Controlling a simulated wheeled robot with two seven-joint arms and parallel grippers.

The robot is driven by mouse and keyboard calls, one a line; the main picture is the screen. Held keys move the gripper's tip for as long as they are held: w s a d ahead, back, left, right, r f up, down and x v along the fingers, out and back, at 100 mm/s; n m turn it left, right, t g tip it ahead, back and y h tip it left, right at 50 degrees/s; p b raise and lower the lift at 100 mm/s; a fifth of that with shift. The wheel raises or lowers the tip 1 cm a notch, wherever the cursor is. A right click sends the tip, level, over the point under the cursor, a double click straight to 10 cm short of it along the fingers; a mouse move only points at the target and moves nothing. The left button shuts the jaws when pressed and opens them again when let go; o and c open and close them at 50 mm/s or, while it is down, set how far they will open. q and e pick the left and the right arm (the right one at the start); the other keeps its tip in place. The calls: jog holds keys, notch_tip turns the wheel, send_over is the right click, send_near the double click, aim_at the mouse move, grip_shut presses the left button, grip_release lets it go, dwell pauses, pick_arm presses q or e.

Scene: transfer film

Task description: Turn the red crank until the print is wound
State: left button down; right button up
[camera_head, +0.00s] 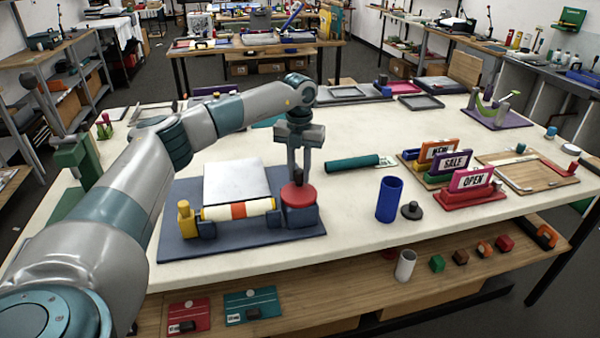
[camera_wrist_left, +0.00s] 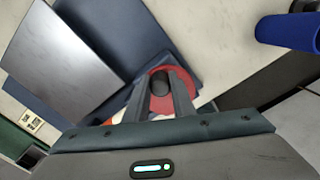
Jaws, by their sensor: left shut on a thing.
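The red crank (camera_head: 296,196) is a round red disc with a dark upright knob (camera_head: 298,177), at the right end of a roller (camera_head: 238,211) on a dark blue base (camera_head: 185,245). The roller carries a white, yellow and orange print. A pale grey plate (camera_head: 236,182) lies behind the roller. My left gripper (camera_head: 298,172) points down over the crank, shut on the knob. In the left wrist view the black knob (camera_wrist_left: 159,83) sits between the fingers, with the red disc (camera_wrist_left: 185,80) behind it. My right gripper is out of view.
A blue cup (camera_head: 389,200) and a black-handled round piece (camera_head: 411,211) stand to the right. A teal roll (camera_head: 353,164) lies behind them. Sign stamps, including a pink OPEN one (camera_head: 471,179), stand further right. The table's front strip is clear.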

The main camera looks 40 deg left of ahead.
pick_arm(q)
jog(key=shift+w+r, duration=0.1)
jog(key=c, duration=1.5)
grip_release()
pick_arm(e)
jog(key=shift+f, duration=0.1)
pick_arm(q)
notch_tip(320, 180, up, 10)
jog(key=b, duration=0.3)
notch_tip(320, 180, up, 7)
jog(key=shift+r+b, duration=0.15)
jog(key=shift+b, duration=0.5)
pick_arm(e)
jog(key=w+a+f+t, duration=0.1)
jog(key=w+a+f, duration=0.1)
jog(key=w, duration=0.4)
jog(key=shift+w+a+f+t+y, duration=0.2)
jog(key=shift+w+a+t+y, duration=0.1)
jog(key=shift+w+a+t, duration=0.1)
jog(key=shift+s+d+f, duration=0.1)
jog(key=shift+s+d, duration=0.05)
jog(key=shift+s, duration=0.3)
